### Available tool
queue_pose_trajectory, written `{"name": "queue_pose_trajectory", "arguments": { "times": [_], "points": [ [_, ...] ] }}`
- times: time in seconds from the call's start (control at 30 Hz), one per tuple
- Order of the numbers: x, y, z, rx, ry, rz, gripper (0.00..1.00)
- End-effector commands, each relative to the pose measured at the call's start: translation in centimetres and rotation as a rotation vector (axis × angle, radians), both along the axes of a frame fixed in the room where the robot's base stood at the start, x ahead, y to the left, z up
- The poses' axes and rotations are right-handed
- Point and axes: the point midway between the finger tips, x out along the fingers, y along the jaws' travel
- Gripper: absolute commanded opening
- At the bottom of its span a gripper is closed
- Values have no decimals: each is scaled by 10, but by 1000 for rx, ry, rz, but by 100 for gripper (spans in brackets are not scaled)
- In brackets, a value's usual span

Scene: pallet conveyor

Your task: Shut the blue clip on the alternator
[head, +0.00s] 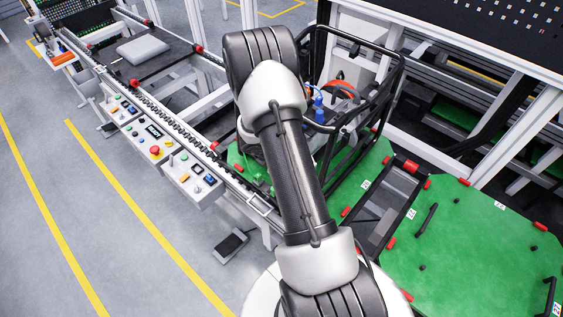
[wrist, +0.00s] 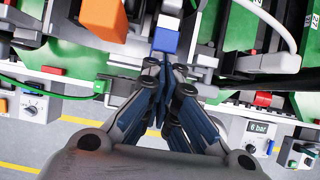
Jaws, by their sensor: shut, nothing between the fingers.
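A small blue part, likely the clip, shows in the wrist view (wrist: 166,42) just beyond my fingertips, with a pale block against it. My gripper (wrist: 165,72) is shut and empty, its fingertips close below the blue part. I cannot tell whether they touch it or whether the clip is open. In the head view a blue part (head: 318,104) stands just right of my arm, inside a black tube frame over a green pallet. My gripper is hidden behind my arm there. I cannot make out the alternator's body clearly.
An orange block (wrist: 103,18) stands left of the blue part, and a pale rounded bar (wrist: 268,22) lies to the right. A green cable (wrist: 50,92) runs at left. The black tube frame (head: 395,85) rises close by. A control panel (head: 155,140) lines the conveyor.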

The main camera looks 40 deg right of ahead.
Motion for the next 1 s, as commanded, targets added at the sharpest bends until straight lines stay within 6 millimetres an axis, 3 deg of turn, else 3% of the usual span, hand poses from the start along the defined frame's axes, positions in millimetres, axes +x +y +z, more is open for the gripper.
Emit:
{"name": "queue_pose_trajectory", "arguments": {
  "times": [0.57,1.0],
  "points": [
    [1,3,23,-1,-2,1,0],
    [-2,43,98,-2,-4,2,0]
  ]
}}
